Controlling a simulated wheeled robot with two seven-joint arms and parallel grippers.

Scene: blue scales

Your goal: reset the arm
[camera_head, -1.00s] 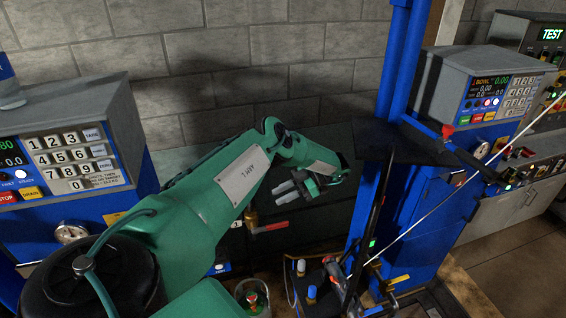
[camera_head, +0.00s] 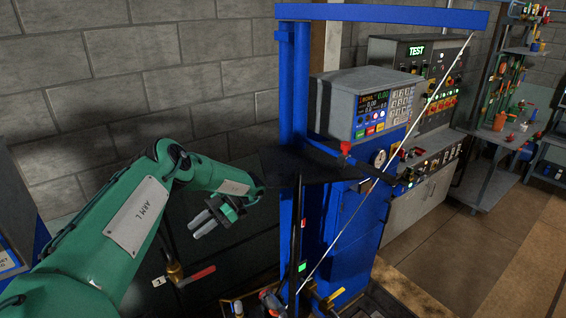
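My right gripper is not in view.
A blue frame (camera_head: 291,90) with a dark flat plate (camera_head: 330,166) stands close to the right of my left gripper. A red-handled valve (camera_head: 194,277) is below the gripper. A grey console (camera_head: 365,100) and a TEST panel (camera_head: 417,50) stand behind. Floor (camera_head: 490,260) is open at right.

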